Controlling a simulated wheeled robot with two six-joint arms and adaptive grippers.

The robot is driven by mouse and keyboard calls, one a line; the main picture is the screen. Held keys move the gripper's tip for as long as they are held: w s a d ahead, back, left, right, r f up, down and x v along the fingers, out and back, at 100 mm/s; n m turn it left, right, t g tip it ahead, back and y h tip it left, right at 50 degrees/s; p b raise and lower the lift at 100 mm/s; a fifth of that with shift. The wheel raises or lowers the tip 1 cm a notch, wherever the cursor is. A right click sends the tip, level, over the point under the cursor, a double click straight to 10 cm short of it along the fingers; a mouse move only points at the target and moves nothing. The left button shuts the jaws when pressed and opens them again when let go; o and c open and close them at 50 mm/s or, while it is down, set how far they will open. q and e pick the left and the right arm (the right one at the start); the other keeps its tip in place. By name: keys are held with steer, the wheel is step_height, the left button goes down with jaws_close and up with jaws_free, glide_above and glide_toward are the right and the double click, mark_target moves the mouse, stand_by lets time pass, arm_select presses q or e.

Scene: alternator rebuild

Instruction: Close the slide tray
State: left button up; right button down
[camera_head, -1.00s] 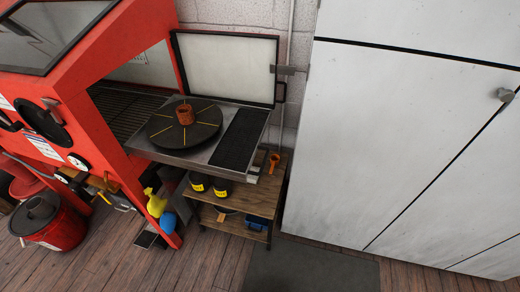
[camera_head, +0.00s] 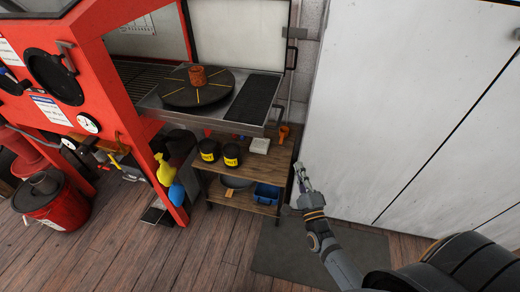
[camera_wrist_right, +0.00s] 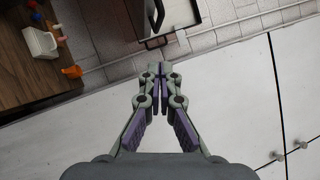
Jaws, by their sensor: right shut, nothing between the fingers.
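The slide tray (camera_head: 204,116) sticks out of the side opening of the red cabinet, to the right of it. It carries a round dark turntable (camera_head: 181,99) with yellow lines, a rusty brown cylindrical part (camera_head: 197,77) standing on it, and a black ribbed mat (camera_head: 253,99). My right gripper (camera_head: 299,165) is shut and empty, in front of the white wall panels, right of and lower in the picture than the tray. In the right wrist view its fingertips (camera_wrist_right: 160,68) meet, apart from anything else. My left gripper is out of view.
The red cabinet (camera_head: 108,101) has an open door (camera_head: 240,35) with a dark handle behind the tray. A wooden shelf (camera_head: 263,165) below holds black yellow-labelled jars (camera_head: 231,155), an orange item (camera_head: 284,131) and a blue bin (camera_head: 267,193). White panels (camera_head: 400,90) stand at right. The floor mat (camera_head: 290,247) is clear.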

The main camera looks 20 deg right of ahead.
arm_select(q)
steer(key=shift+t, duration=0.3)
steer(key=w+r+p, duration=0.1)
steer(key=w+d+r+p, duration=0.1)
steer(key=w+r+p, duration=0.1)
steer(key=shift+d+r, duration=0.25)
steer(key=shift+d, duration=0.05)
arm_select(e)
steer(key=a+x, duration=0.1)
steer(key=x, duration=1.2)
steer(key=shift+a+r, duration=0.4)
steer(key=shift+a, duration=0.35)
steer(key=shift+w, duration=0.1)
